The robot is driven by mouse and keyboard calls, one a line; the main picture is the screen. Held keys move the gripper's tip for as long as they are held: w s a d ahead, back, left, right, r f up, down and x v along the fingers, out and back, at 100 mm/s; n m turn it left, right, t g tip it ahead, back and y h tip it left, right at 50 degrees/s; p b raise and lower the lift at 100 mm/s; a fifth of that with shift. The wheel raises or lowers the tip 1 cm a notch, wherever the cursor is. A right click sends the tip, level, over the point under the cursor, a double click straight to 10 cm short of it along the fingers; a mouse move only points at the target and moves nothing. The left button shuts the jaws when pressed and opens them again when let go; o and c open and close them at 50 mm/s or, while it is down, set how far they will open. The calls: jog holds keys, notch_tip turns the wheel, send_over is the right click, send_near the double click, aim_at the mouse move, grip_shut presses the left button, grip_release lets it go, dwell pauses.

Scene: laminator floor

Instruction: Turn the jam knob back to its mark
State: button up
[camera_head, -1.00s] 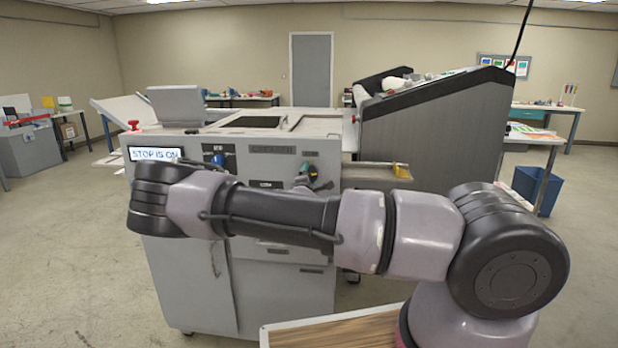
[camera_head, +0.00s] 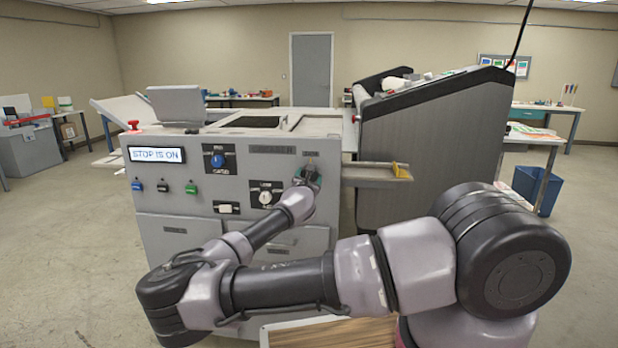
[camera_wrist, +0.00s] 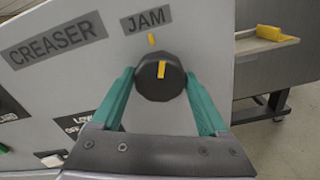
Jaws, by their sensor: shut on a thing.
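The jam knob (camera_wrist: 160,88) is round and black with a yellow pointer line, under the JAM label (camera_wrist: 146,20) in the wrist view. A yellow mark (camera_wrist: 151,39) sits on the panel just above it. The pointer stands upright in the picture, turned slightly clockwise of the line to the mark. My gripper (camera_wrist: 160,77) has its green fingers on both sides of the knob and is shut on it. In the head view my gripper (camera_head: 307,178) is at the panel's upper right and largely hides the knob.
The grey machine's panel carries a display (camera_head: 156,154) reading STOP IS ON, a blue knob (camera_head: 217,160), a white knob (camera_head: 265,198) and several buttons. A red button (camera_head: 134,125) is on top. A tray (camera_head: 370,173) with a yellow piece juts out to the right.

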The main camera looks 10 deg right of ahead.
jog(key=shift+n, duration=1.9)
jog(key=o, duration=1.2)
jog(key=shift+o, duration=0.2)
jog(key=v, duration=1)
jog(key=shift+s, duration=0.4)
jog(key=shift+a, duration=0.1)
